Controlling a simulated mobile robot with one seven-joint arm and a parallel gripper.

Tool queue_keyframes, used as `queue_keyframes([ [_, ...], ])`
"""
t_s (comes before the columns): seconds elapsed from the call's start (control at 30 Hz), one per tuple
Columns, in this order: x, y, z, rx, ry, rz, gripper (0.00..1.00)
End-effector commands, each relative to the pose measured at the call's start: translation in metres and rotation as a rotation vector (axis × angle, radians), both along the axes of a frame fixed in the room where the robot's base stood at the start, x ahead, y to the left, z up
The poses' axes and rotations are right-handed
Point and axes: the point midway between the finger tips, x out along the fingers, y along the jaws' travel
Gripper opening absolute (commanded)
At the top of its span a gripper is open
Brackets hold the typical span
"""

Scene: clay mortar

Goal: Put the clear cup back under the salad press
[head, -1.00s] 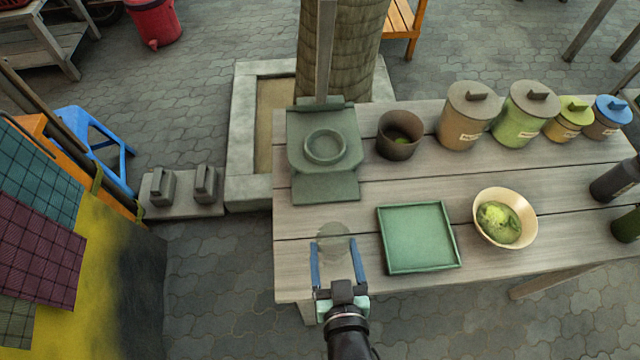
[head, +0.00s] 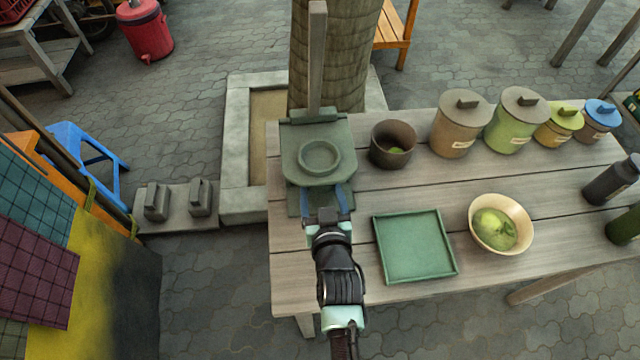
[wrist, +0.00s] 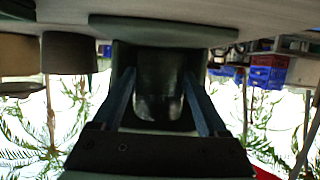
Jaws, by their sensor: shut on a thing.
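The green salad press (head: 345,165) stands at the left end of the table, with a round ring on its top plate and a lower plate at its front. My gripper (head: 322,192) reaches in at the press's front, with its blue fingertips at the edge of the top plate. In the wrist view, my gripper (wrist: 158,75) is shut on the clear cup (wrist: 160,88), which looks dark and see-through between the fingers. The press's lower plate (wrist: 165,28) shows beside the cup there. The head view hides the cup. I cannot tell whether the cup touches the plate.
A brown cup (head: 379,155) stands just right of the press. A green square tray (head: 413,246) lies to the right of my arm, and a bowl with green food (head: 476,226) is farther right. Several lidded jars (head: 462,128) line the back. A round post (head: 345,60) rises behind the press.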

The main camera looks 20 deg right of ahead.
Motion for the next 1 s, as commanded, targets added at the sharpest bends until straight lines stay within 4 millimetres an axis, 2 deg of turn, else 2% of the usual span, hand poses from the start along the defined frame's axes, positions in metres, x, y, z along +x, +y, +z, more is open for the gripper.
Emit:
queue_keyframes([
  [0.2,0.034,-0.010,0.002,0.001,-0.004,-0.001,0.20],
  [0.3,0.030,-0.009,-0.014,0.001,0.001,0.000,0.20],
  [0.73,0.030,-0.009,-0.019,-0.001,-0.002,0.000,0.20],
  [0.77,0.030,-0.009,-0.019,0.000,-0.001,0.000,0.80],
  [0.87,0.030,-0.009,-0.018,0.000,-0.001,0.000,0.98],
  [1.0,0.030,-0.009,-0.018,0.000,-0.001,0.000,1.00],
])
